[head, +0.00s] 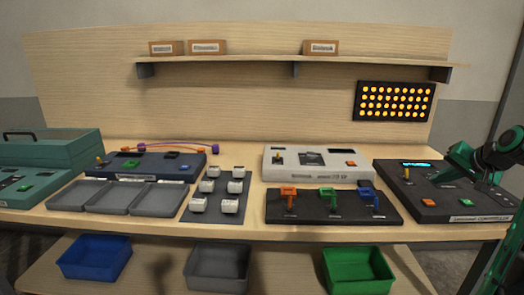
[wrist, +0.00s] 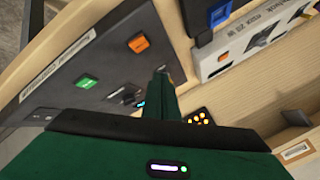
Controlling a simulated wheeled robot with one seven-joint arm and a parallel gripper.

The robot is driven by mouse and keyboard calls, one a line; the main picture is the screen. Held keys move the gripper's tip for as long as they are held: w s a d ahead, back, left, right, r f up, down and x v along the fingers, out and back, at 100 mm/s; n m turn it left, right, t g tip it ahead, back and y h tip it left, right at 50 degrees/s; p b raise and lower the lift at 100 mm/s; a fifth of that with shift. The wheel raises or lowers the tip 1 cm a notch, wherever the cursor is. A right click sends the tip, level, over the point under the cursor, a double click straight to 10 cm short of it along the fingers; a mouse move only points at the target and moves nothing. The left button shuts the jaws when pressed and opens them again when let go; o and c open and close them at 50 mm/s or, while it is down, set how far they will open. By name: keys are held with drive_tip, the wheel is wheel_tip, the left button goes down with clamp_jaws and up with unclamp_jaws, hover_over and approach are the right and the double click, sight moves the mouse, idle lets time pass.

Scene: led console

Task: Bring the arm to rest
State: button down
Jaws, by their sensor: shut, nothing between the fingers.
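My gripper (wrist: 161,78) is shut and empty in the wrist view, its green fingers together above the dark LED controller console. In the head view my green and black arm (head: 500,150) reaches in from the right edge, over the right part of that console (head: 398,190). An orange button (wrist: 138,43) and a green button (wrist: 87,82) sit on the console to the left of the fingers in the wrist view. A small dark control (wrist: 122,96) lies close beside the fingers; I cannot tell whether they touch it.
The LED panel (head: 395,101) on the back board is lit orange. A lever box (head: 330,208) and a pale power supply (head: 316,163) stand left of the console. Grey trays (head: 130,197) and a teal case (head: 50,148) are farther left. Open space lies above the table.

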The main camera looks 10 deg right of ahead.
drive_tip(key=s+a+f+n+g, duration=0.2)
drive_tip(key=s+a+f+g, duration=0.1)
drive_tip(key=s+a, duration=0.9)
drive_tip(key=s+a+f+n+g+y, duration=0.1)
drive_tip(key=s+a+f+g, duration=0.3)
drive_tip(key=s+a, duration=0.9)
drive_tip(key=shift+s+n+g, duration=0.5)
drive_tip(key=shift+n+g, duration=0.1)
drive_tip(key=shift+g, duration=0.5)
